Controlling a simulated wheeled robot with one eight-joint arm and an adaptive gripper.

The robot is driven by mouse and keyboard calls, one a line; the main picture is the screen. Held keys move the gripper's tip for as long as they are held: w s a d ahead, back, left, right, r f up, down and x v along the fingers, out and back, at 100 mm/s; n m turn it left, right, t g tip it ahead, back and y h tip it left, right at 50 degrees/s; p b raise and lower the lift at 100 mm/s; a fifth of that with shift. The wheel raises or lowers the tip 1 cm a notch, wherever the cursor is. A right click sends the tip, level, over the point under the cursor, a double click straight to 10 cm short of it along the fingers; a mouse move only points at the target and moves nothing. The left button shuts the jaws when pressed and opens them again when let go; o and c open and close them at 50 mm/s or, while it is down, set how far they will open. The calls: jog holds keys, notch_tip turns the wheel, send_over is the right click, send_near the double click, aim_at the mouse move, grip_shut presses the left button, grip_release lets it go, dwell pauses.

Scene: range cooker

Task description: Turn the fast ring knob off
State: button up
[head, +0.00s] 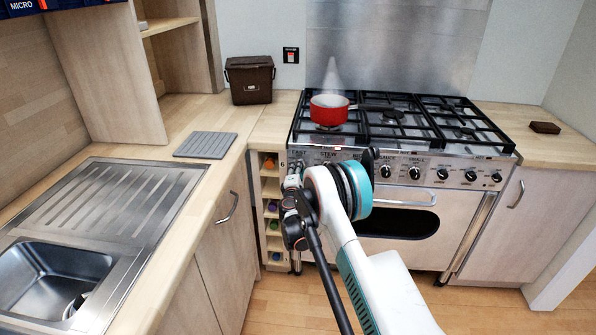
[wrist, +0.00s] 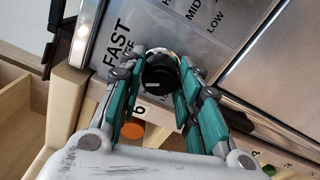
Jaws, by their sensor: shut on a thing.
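The fast ring knob (wrist: 160,72) is round and black, beside the FAST label on the cooker's steel front panel, in the wrist view. A short white mark shows on its face; which setting it points to I cannot tell. My gripper (wrist: 158,80) has its green-padded fingers on both sides of the knob, shut on it. In the head view my gripper (head: 293,182) is at the left end of the cooker's (head: 400,165) knob row, and the knob there is hidden by my gripper. A red pan (head: 328,109) stands on the front left burner, with steam above it.
Several more black knobs (head: 414,173) run along the panel to the right. An oven door handle (head: 405,204) is below them. Left are a wooden rack (head: 268,189), a sink (head: 60,270) and a brown bin (head: 249,79). The floor (head: 262,310) before the cooker is open.

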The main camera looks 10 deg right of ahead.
jog(key=m, duration=0.5)
jog(key=shift+m, duration=0.4)
dwell(0.3)
jog(key=o, duration=1.1)
jog(key=shift+f, duration=0.1)
jog(key=shift+s, duration=0.1)
jog(key=v, duration=1.2)
